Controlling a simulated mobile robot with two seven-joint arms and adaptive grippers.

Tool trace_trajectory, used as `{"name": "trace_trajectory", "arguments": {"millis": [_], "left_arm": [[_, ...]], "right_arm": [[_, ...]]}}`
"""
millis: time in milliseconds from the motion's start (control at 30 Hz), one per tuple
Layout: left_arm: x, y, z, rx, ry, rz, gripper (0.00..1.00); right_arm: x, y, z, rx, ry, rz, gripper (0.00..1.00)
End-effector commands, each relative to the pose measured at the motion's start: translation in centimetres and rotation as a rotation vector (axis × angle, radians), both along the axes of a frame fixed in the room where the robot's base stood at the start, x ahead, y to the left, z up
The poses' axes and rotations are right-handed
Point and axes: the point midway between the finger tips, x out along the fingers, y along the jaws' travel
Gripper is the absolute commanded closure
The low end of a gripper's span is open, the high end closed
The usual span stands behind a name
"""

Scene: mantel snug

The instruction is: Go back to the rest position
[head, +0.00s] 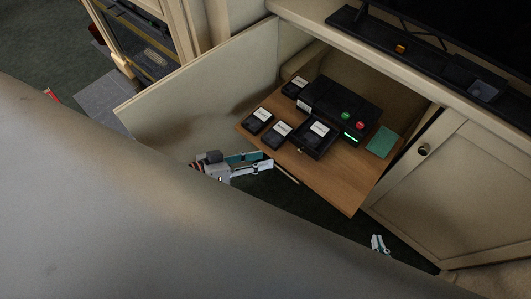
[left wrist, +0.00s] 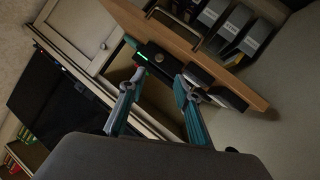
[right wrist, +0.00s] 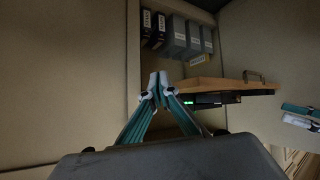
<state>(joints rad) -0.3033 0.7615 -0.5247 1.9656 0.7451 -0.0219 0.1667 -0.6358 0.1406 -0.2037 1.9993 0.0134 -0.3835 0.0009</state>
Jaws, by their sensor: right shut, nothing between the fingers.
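My left gripper (head: 270,164) is open and empty beside the left front edge of a wooden board (head: 340,190) in the open cabinet. In the left wrist view its two teal fingers (left wrist: 152,80) stand apart. My right gripper (head: 379,243) is low, in front of the cabinet near the right door. In the right wrist view its fingertips (right wrist: 159,78) meet with nothing between them. Much of both arms is hidden in the head view by a large pale foreground surface.
On the board are a black device (head: 340,108) with green and red buttons, several labelled black cases (head: 277,132) and a teal card (head: 382,142). The left cabinet door (head: 210,85) stands open; the right door (head: 450,170) is shut. A screen (head: 470,30) stands above.

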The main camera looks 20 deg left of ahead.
Motion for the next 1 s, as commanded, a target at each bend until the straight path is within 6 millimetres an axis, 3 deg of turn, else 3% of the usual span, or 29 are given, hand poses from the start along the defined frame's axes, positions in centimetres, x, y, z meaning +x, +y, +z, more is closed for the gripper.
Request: {"name": "trace_trajectory", "arguments": {"millis": [633,833,1000], "left_arm": [[-0.3,-0.7,-0.1,0.024,-0.017,0.004,0.67],[-1.7,-2.2,-1.2,0.181,-0.078,0.042,0.67],[-3.6,-1.3,-3.3,0.387,-0.078,0.099,0.67]], "right_arm": [[0.1,0.0,0.4,0.001,-0.003,-0.001,1.0],[0.4,0.2,1.5,0.01,-0.011,-0.003,1.0],[-0.2,0.4,1.5,0.02,0.002,-0.003,1.0]]}}
